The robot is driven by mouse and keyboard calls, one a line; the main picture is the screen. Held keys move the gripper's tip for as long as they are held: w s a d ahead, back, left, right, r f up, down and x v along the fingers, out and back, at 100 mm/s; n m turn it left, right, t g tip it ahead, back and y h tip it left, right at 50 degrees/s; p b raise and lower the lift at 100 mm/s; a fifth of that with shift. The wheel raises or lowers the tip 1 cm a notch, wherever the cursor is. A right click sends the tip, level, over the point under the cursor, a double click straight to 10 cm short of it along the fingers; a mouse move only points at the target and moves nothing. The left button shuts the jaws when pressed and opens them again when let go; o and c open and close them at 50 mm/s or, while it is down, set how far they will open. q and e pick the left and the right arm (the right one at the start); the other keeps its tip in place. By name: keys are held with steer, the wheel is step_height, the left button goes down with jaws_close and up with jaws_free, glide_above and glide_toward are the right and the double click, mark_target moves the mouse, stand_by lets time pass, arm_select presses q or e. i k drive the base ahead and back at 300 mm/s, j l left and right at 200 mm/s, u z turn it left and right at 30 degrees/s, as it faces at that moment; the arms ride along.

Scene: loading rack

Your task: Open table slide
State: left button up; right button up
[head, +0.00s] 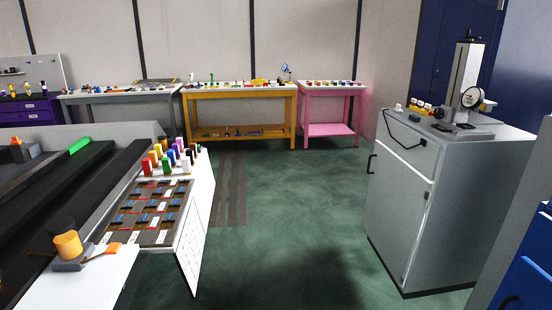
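No gripper of mine shows in the head view. A white table panel at the left carries a dark slotted tray (117,238) with several small blue, red and white pieces. Several coloured bottles (168,163) stand at its far end. A white side panel (198,220) hangs down on its right side. I cannot tell which part is the table slide, or whether it is open. A white surface (95,285) in the near left corner holds a dark device with an orange cylinder (67,244).
A grey cabinet (400,205) with black handles stands at the right, with a gauge stand (468,80) on top. Orange (240,93), pink (332,130) and grey tables line the back wall. The green floor (290,210) between is clear.

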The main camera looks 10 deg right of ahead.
mark_target(450, 128)
steer(key=i+j+z, duration=0.1)
steer(key=i+z, duration=0.35)
steer(key=i+j+z, duration=0.4)
steer(key=i, duration=0.15)
steer(key=i+j+z, duration=0.3)
steer(key=i+z, duration=0.15)
steer(key=i+j+z, duration=0.4)
steer(key=j, duration=0.2)
steer(key=i+j+z, duration=0.2)
steer(key=j+z, duration=0.25)
steer(key=j, duration=0.15)
